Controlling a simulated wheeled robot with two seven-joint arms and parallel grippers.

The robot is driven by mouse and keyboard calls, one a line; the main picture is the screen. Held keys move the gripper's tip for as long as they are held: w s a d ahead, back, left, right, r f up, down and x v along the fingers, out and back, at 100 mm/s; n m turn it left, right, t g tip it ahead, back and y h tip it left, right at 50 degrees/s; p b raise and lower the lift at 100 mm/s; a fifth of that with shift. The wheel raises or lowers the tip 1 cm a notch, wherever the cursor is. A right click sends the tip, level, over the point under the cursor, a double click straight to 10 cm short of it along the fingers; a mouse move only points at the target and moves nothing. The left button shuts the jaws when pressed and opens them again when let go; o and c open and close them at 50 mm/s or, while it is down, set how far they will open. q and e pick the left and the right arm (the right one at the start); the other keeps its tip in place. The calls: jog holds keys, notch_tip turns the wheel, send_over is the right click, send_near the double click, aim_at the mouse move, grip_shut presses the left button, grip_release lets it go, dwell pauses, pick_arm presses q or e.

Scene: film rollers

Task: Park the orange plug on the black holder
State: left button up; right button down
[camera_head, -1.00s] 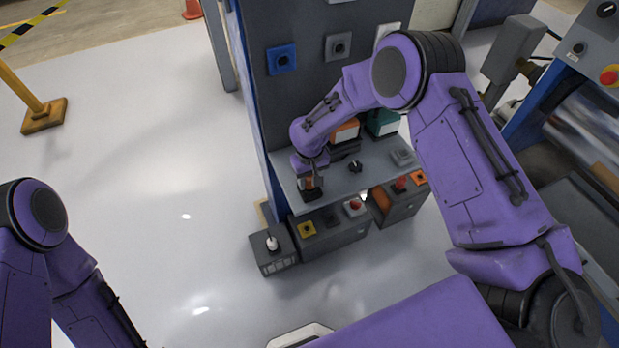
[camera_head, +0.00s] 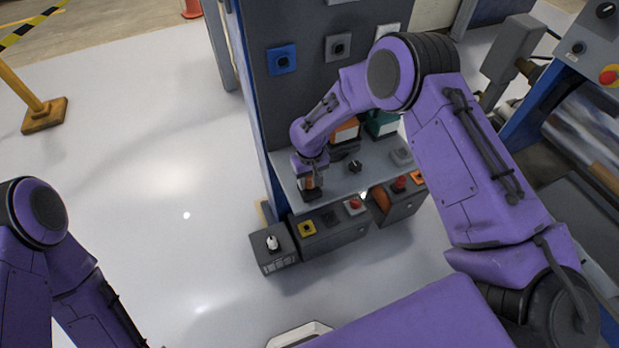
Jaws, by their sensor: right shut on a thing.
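My right gripper (camera_head: 311,178) points down at the left end of the grey shelf (camera_head: 335,183). It is shut on the orange plug (camera_head: 306,184), of which only a small orange patch shows between the fingers. A black block (camera_head: 313,195), which looks like the black holder, sits on the shelf directly under the plug. The gripper hides the contact, so I cannot tell whether the plug is seated in it or just above. My left arm is at the lower left; its gripper is out of view.
Behind the shelf stands a dark panel with a blue socket (camera_head: 282,59) and a grey socket (camera_head: 338,47). An orange box (camera_head: 345,131) and a green box (camera_head: 382,123) stand at the shelf's back. Control boxes with a yellow button (camera_head: 307,228) and white knob (camera_head: 272,243) are below.

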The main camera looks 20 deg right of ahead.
jog(key=shift+f, duration=0.45)
jog(key=shift+c, duration=2.3)
grip_release()
